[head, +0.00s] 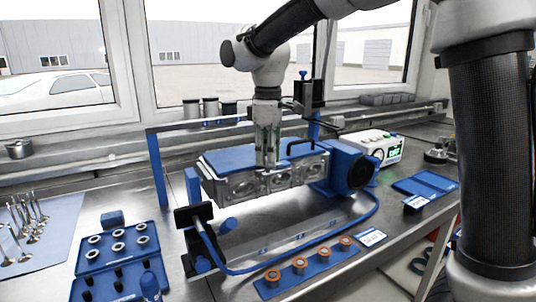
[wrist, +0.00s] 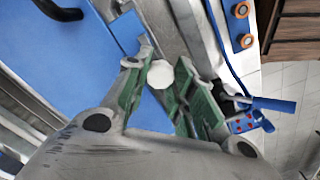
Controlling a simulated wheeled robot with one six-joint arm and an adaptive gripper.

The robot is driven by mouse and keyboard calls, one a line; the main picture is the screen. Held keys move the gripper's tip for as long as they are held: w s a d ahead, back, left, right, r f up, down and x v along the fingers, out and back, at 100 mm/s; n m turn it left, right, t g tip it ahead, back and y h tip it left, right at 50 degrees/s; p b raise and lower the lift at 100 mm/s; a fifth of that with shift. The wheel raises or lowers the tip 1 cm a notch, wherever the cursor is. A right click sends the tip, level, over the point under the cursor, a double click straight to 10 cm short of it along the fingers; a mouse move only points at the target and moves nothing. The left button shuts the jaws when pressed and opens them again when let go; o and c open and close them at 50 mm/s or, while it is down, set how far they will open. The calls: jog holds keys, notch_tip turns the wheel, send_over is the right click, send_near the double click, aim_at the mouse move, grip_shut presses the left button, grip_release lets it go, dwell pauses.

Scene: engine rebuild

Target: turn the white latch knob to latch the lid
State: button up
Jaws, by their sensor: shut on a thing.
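The white latch knob (wrist: 160,74) shows in the wrist view as a pale many-sided disc between the fingertips of my gripper (wrist: 157,72). The green-padded fingers stand on either side of it and are closed on it. In the head view my gripper (head: 266,162) points straight down at the front edge of the blue lid (head: 228,158), and the knob is hidden there by the fingers. The lid lies flat over the grey metal engine head (head: 240,188). It also fills the left of the wrist view (wrist: 60,75). The knob's turn angle cannot be told.
A black handle (head: 303,145) rises from the lid's right part. A blue frame post (head: 157,170) stands left, and a blue round housing (head: 352,170) stands right. Blue trays with rings (head: 117,262) and a strip of orange-ringed parts (head: 308,275) lie in front.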

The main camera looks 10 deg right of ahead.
dwell(0.4)
jog(key=o, duration=1)
jog(key=shift+o, duration=0.2)
notch_tip(320, 180, up, 12)
